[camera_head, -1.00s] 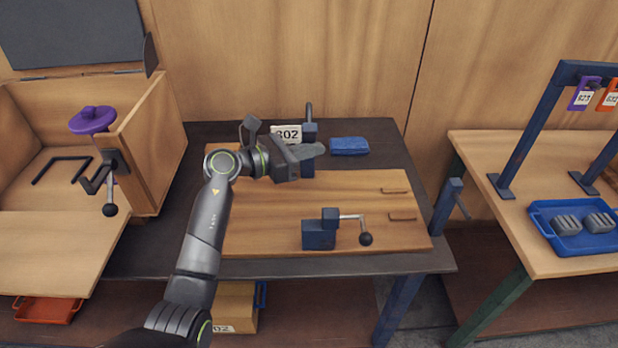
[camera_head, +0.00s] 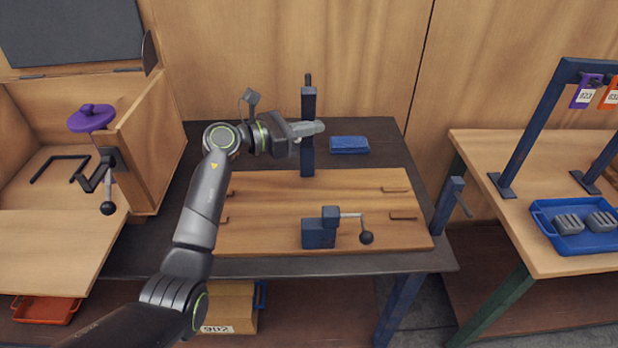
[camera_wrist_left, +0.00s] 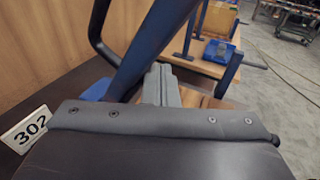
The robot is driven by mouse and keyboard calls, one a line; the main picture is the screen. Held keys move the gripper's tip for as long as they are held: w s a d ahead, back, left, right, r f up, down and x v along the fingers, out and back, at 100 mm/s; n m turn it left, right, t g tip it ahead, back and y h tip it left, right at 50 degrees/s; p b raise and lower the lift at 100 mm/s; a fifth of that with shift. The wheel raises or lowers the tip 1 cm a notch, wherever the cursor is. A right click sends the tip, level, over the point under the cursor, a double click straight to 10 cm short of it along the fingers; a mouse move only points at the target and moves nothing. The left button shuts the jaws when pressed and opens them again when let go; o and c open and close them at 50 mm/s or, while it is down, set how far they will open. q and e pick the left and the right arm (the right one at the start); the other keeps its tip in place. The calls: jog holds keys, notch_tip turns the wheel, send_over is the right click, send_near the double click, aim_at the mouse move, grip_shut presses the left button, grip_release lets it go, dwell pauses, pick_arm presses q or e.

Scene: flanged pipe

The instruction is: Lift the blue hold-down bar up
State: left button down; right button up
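The blue hold-down bar (camera_head: 308,103) stands upright at the back of the wooden board (camera_head: 270,225), with its dark handle at the top. My left gripper (camera_head: 314,128) crosses in front of the bar at mid-height. Its fingers look shut together with nothing seen between them. In the left wrist view the bar (camera_wrist_left: 152,35) runs diagonally just beyond the grey fingers (camera_wrist_left: 161,85), and the dark looped handle shows at its left. I cannot tell whether the fingers touch the bar. My right gripper is not in view.
A blue clamp block (camera_head: 319,234) with a ball-ended lever sits at the board's front. A wooden box (camera_head: 150,150) with a purple knob stands at left. A blue tray (camera_head: 572,243) is on the right table.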

pick_arm(q)
jog(key=shift+w+r, duration=0.5)
jog(key=shift+w, duration=0.15)
jog(key=shift+b, duration=0.35)
jog(key=shift+w+r+b, duration=0.25)
jog(key=shift+w+b, duration=0.25)
jog(key=shift+w, duration=0.05)
jog(key=shift+w+r+b, duration=0.2)
jog(key=shift+w+b, duration=0.3)
jog(key=shift+w, duration=0.05)
jog(key=shift+w+r, duration=0.3)
jog(key=shift+w, duration=0.05)
